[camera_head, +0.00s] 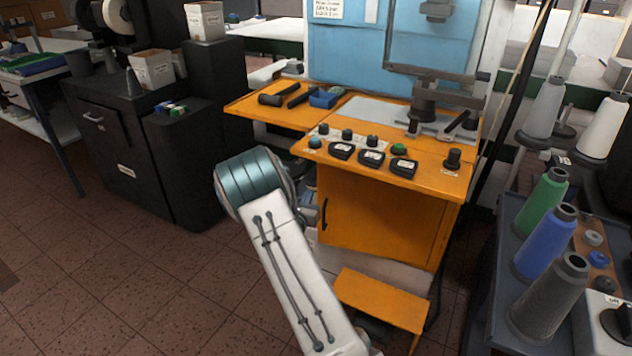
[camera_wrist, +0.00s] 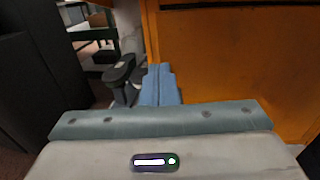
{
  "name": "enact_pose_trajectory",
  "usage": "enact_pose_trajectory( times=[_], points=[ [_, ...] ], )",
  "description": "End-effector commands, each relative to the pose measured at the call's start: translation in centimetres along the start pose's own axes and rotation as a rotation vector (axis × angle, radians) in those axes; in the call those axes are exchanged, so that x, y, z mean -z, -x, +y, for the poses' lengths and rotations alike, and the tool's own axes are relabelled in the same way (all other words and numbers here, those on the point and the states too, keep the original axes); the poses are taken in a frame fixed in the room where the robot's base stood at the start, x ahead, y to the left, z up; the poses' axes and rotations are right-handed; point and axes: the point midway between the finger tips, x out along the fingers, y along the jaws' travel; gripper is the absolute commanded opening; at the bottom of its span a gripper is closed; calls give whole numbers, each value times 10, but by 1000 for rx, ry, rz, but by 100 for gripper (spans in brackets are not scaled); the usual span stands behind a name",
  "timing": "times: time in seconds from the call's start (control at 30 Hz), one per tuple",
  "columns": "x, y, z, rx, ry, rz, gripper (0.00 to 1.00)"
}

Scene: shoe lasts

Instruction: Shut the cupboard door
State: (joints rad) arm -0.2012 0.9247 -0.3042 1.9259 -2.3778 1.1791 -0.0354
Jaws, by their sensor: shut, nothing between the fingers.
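The orange cupboard door (camera_head: 375,225) is on the front of the orange machine stand, with a dark upright handle (camera_head: 325,213) near its left edge. It looks flush or nearly flush with the front; I cannot tell whether a small gap remains. In the wrist view, an orange panel, apparently the door (camera_wrist: 225,55), fills the right side, with a dark bar along its top. My gripper (camera_wrist: 159,84) is shut and empty, its blue-grey fingers close to the panel's left edge. I cannot tell whether they touch it. In the head view my arm mostly hides the gripper.
An orange step (camera_head: 382,298) juts out low before the stand. The orange worktop (camera_head: 430,178) with knobs overhangs the door. A black cabinet (camera_head: 145,150) stands to the left, and a grey trolley (camera_head: 490,290) with thread cones to the right. The tiled floor at front left is clear.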

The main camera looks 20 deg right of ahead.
Motion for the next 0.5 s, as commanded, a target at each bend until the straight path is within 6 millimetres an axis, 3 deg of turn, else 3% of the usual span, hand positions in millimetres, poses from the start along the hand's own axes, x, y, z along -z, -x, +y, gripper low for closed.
enact_pose_trajectory(
  times=[0.2,0.5],
  points=[
    [0,-47,-1,1,-1,-2,0],
    [0,-81,0,1,-1,0,0]
  ],
)
